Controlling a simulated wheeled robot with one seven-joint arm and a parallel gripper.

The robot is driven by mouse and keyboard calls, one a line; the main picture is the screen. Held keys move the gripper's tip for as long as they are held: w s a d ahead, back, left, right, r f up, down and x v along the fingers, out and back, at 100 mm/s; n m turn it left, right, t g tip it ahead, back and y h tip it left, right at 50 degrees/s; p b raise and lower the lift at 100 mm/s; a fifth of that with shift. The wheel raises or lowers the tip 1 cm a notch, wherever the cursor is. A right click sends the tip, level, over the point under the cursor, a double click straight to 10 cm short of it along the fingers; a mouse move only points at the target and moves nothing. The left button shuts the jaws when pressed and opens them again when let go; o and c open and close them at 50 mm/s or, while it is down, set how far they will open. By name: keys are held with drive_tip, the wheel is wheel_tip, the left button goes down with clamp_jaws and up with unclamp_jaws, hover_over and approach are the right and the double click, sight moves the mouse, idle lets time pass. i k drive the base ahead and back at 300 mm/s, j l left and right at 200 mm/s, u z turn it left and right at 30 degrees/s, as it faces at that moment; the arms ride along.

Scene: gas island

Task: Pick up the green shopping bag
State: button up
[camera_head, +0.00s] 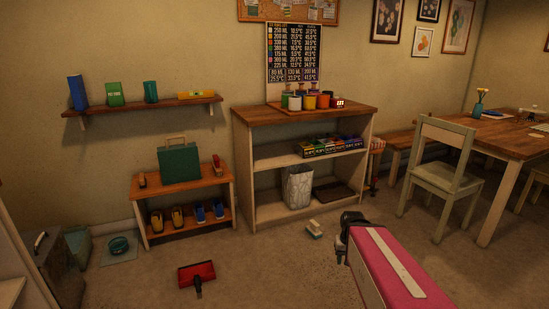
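The green shopping bag (179,163) stands upright on the top of a low wooden bench against the wall, left of centre. It is dark green and boxy, with a handle showing above it. My gripper (347,246) is at the dark end of my pink arm, in the lower right of the view. It is well to the right of the bag and nearer to me, apart from it. The fingers are too small and dark to tell whether they are open or shut.
Shoes sit on the bench's lower shelf (186,230). A shelving unit (258,116) with cans stands right of the bench. A red dustpan-like object (197,273) and a small pale object (314,229) lie on the floor. A chair (443,180) and table stand at right.

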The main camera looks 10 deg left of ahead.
sight(180, 163)
drive_tip(key=i+u, duration=0.25)
drive_tip(key=i, duration=0.15)
drive_tip(key=i+l+u, duration=0.25)
drive_tip(key=i, duration=0.15)
drive_tip(key=i+l+u, duration=0.25)
drive_tip(key=i, duration=0.15)
drive_tip(key=j, duration=0.1)
